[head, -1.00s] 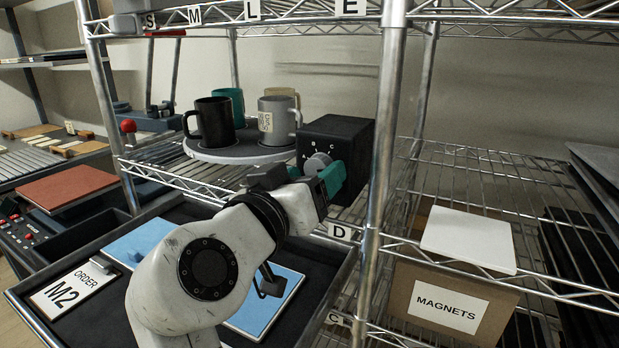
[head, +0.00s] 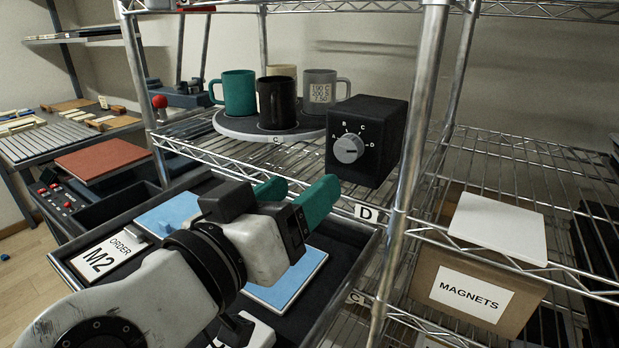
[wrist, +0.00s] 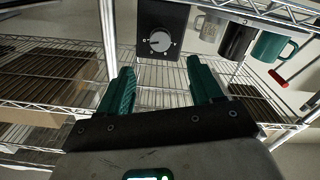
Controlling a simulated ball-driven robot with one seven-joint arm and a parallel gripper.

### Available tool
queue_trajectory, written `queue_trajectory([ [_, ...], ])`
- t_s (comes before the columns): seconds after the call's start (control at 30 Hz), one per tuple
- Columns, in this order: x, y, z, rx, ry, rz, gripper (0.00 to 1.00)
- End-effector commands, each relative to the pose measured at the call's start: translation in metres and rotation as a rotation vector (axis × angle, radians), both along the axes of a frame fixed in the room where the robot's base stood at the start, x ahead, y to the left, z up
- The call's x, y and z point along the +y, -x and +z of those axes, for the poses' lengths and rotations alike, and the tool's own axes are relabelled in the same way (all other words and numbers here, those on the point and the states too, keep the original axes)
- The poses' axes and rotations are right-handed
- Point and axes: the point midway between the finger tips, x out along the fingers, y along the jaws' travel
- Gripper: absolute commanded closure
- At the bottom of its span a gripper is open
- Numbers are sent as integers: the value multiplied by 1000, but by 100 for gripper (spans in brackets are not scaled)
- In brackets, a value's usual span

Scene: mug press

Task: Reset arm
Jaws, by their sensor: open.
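My gripper (head: 297,197) is open and empty, its two teal fingers spread above the dark tray, below and in front of the black dial box. In the wrist view my gripper (wrist: 160,72) points toward the shelf with nothing between the fingers. The dial box (head: 370,175) stands on the wire shelf, its grey knob (head: 347,149) ringed by letters A to D; the knob is clear of the fingers. Beside it, a round turntable (head: 235,131) marked C at its front carries a teal mug (head: 239,92), a black mug (head: 277,103), a grey printed mug (head: 321,88) and a partly hidden cream mug (head: 282,71).
A metal shelf post (head: 412,120) stands right of the dial box. A MAGNETS box (head: 480,290) with a white slab (head: 497,228) sits farther right. Blue panels (head: 290,280) and an M2 order card (head: 98,261) lie in the tray (head: 345,262) under my arm.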

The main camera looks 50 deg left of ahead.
Motion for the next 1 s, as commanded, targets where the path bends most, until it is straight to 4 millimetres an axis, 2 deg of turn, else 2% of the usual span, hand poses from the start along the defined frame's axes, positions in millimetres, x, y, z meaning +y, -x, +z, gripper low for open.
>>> queue_trajectory([
  [0.67, -1, 2, -1, 2, 1, -1, 35],
  [0.77, -13, -14, -19, 40, 22, -20, 35],
  [0.87, -40, -40, -54, 115, 57, -57, 35],
  [1.0, -98, -79, -121, 268, 115, -125, 35],
])
